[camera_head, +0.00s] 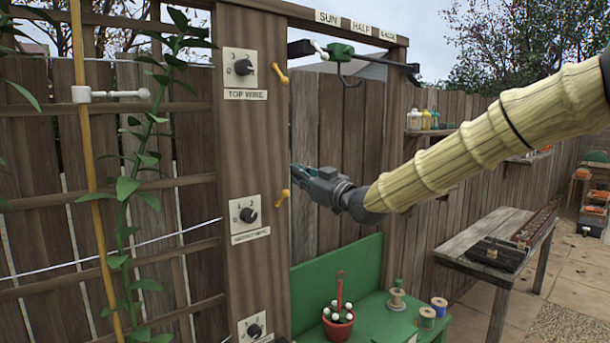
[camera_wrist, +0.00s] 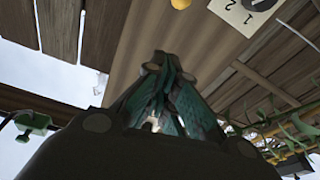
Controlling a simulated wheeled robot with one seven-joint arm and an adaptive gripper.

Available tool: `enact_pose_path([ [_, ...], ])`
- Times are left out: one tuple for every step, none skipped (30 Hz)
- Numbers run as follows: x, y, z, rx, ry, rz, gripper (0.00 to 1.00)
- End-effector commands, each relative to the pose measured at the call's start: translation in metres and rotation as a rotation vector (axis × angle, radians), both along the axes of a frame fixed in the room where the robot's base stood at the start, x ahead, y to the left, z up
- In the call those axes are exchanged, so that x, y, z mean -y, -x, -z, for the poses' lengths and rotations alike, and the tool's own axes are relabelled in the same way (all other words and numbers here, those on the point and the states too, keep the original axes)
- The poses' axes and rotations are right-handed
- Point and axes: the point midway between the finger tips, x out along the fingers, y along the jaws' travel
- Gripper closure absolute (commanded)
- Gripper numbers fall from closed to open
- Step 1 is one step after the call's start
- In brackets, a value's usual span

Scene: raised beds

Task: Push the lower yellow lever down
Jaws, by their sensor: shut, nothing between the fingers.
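The lower yellow lever (camera_head: 283,196) sticks out from the right side of the wooden post (camera_head: 238,140), beside the middle dial plate. My gripper (camera_head: 297,170) is shut and empty, a little above this lever in the head view and apart from it. In the wrist view my closed fingers (camera_wrist: 160,62) point up the picture. A round yellow lever end (camera_wrist: 181,4) shows at the top edge there, beside a numbered dial plate (camera_wrist: 245,12); it looks like the lower lever. The upper yellow lever (camera_head: 281,73) sits higher on the post, by the "TOP WIRE" dial (camera_head: 242,66).
A green bench (camera_head: 335,258) below holds a red pot (camera_head: 338,324) and several spools (camera_head: 397,299). A green hook device (camera_head: 341,52) hangs from the top bar. A lattice with a climbing plant (camera_head: 125,188) fills the left. A grey wooden table (camera_head: 475,233) stands right.

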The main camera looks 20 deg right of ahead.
Motion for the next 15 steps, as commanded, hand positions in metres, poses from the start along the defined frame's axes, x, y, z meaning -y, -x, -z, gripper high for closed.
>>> enact_pose_path([
  [-0.003,-0.006,-0.004,-0.001,0.000,0.000,1.00],
  [-0.004,-0.009,-0.004,-0.001,-0.001,0.000,1.00],
  [-0.006,-0.014,-0.005,-0.001,-0.001,0.000,1.00],
  [-0.008,-0.017,-0.006,-0.001,0.000,0.000,1.00],
  [-0.009,-0.021,-0.006,-0.001,0.000,0.000,1.00],
  [-0.011,-0.025,-0.006,-0.002,0.001,0.000,1.00],
  [-0.013,-0.028,-0.007,-0.002,0.001,0.000,1.00],
  [-0.014,-0.032,-0.008,-0.001,0.000,0.000,1.00],
  [-0.016,-0.036,-0.008,-0.001,0.001,-0.001,1.00],
  [-0.018,-0.040,-0.009,-0.001,0.001,-0.001,1.00],
  [-0.019,-0.043,-0.010,-0.001,0.001,-0.001,1.00],
  [-0.021,-0.048,-0.011,-0.001,0.001,-0.001,1.00],
  [-0.022,-0.051,-0.011,-0.001,0.001,-0.001,1.00],
  [-0.024,-0.054,-0.011,-0.001,0.001,-0.001,1.00],
  [-0.025,-0.057,-0.010,-0.002,0.000,0.000,1.00],
])
